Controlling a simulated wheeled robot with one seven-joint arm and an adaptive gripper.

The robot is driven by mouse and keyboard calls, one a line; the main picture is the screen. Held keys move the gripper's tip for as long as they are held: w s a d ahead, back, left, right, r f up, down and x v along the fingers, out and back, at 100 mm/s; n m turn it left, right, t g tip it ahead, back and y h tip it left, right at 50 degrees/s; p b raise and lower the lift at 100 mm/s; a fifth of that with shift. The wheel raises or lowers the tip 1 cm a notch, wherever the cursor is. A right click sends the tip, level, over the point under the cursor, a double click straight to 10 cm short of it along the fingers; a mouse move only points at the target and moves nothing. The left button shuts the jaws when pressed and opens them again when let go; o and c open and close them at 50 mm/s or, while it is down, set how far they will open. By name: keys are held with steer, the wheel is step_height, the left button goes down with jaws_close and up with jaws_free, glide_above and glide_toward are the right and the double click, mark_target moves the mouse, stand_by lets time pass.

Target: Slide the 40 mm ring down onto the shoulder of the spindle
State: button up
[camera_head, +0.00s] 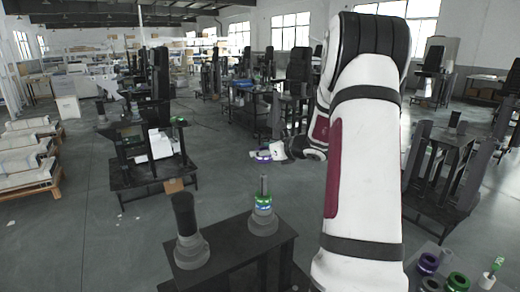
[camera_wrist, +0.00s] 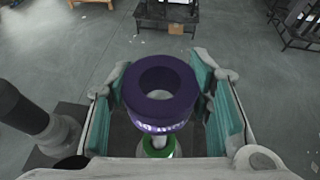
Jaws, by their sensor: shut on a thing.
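The 40 mm ring is a thick dark purple ring with pale lettering on its side; it is in the wrist view (camera_wrist: 160,92) and small in the head view (camera_head: 263,156). My gripper (camera_head: 268,154) is shut on it, with a teal pad on each side in the wrist view (camera_wrist: 163,100). The spindle (camera_head: 264,186) stands upright on a grey stepped base, with a green band and a light blue band around it. The ring is held above spindle height, apart from it in the head view. In the wrist view the ring hides part of the spindle; a green band (camera_wrist: 158,152) shows below.
A black column (camera_head: 184,213) on a grey base stands left of the spindle on the same dark bench (camera_head: 225,263). A tray at bottom right holds a purple ring (camera_head: 428,263), a green ring (camera_head: 457,281) and a green-topped white piece (camera_head: 488,279). Open floor lies beyond the bench.

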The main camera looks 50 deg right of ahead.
mark_target(262, 162)
steer(key=f, duration=0.1)
steer(key=f+b, duration=0.1)
steer(key=f, duration=0.1)
steer(key=shift+w+f, duration=0.2)
steer(key=shift+f, duration=0.1)
steer(key=shift+f+b, duration=0.45)
steer(key=shift+b, duration=0.1)
steer(key=shift+s+f, duration=0.1)
steer(key=shift+s, duration=0.05)
steer(key=shift+b, duration=0.3)
stand_by(0.4)
stand_by(0.3)
